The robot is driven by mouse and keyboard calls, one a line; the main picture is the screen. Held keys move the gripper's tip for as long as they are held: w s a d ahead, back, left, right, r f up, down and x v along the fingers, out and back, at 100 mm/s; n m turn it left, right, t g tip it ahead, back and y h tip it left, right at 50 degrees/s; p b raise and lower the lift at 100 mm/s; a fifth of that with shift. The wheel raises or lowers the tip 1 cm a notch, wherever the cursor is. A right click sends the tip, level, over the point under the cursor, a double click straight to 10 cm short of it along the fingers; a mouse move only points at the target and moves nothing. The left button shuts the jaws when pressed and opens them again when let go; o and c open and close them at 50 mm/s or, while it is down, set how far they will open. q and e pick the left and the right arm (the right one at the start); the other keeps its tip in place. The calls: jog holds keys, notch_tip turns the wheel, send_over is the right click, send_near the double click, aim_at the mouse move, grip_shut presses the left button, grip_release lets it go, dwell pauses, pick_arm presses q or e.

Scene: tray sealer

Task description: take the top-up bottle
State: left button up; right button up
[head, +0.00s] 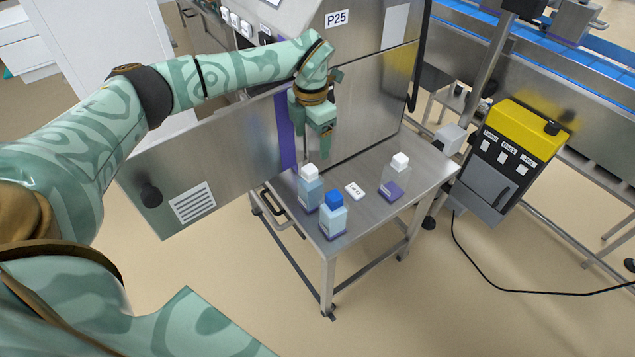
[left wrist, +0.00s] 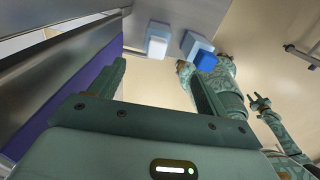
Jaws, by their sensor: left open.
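Three bottles stand upright on a small steel table (head: 340,250). One has a white cap and light blue contents (head: 309,190). One in front has a blue cap (head: 333,217). The third, further right, is clear with a white cap and purple low down (head: 396,177). I cannot read which is the top-up bottle. My left gripper (head: 316,152) is open and empty, pointing down just above and behind the left white-capped bottle. In the left wrist view, that bottle (left wrist: 157,40) and the blue-capped one (left wrist: 199,52) show beyond the open fingers (left wrist: 158,80). My right gripper (left wrist: 260,104) is small there.
An open steel door (head: 215,165) with a purple edge (head: 286,130) and black knob is close left of my gripper. The steel machine marked P25 (head: 365,80) stands behind. A small white label plate (head: 355,191) lies between the bottles. A yellow-topped unit (head: 520,130) stands right.

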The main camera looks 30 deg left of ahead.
aim_at(312, 169)
pick_arm(q)
jog(key=f, duration=0.2)
jog(key=f+b, duration=0.1)
jog(key=f, duration=0.4)
jog(key=shift+s+b, duration=0.25)
jog(key=shift+b, duration=0.15)
jog(key=f, duration=0.2)
jog(key=shift+w+f+b, duration=0.2)
jog(key=shift+f+b, duration=0.1)
jog(key=shift+b, duration=0.05)
jog(key=shift+f, duration=0.4)
jog(key=f, duration=0.1)
jog(key=f+b, duration=0.1)
jog(key=f, duration=0.1)
jog(key=f+b, duration=0.1)
jog(key=f, duration=0.1)
jog(key=shift+a, duration=0.35)
jog(key=shift+r, duration=0.1)
jog(key=shift+c, duration=0.3)
pick_arm(e)
jog(key=shift+g, duration=0.3)
jog(key=s+f, duration=0.2)
jog(key=f, duration=0.1)
jog(key=s+f, duration=0.1)
jog(key=shift+f, duration=0.35)
pick_arm(q)
jog(key=c, duration=1.2)
jog(key=shift+c, duration=0.2)
jog(key=shift+r, duration=0.15)
